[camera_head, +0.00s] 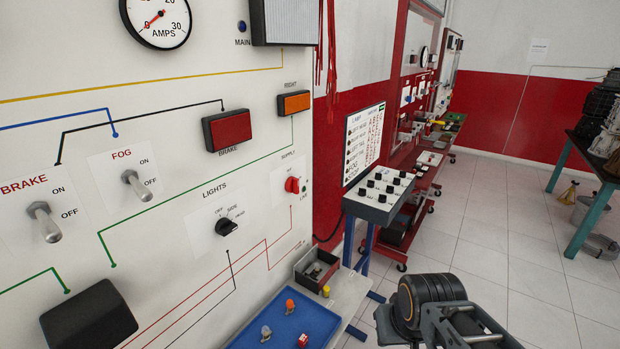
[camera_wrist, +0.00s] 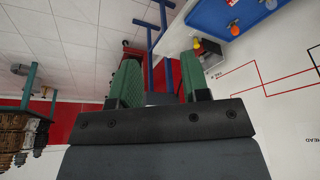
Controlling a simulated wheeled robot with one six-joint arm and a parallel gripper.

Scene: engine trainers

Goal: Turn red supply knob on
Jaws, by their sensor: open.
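The red supply knob (camera_head: 292,185) is on the white panel (camera_head: 190,95) in the head view, under the small "SUPPLY" label. The small lettering around the knob is hard to read, so I cannot tell its setting. My gripper (camera_wrist: 160,78) shows in the wrist view with two green-padded fingers spread apart and nothing between them. The knob is not visible in the wrist view. My arm is at the bottom right of the head view, apart from the panel and to the right of the knob.
A black lights knob (camera_head: 226,227) and the fog switch (camera_head: 137,185) are left of the supply knob. A blue tray (camera_head: 262,325) with small bulbs and a grey bin (camera_head: 317,270) stand on a ledge below. A switch box (camera_head: 380,195) stands to the right.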

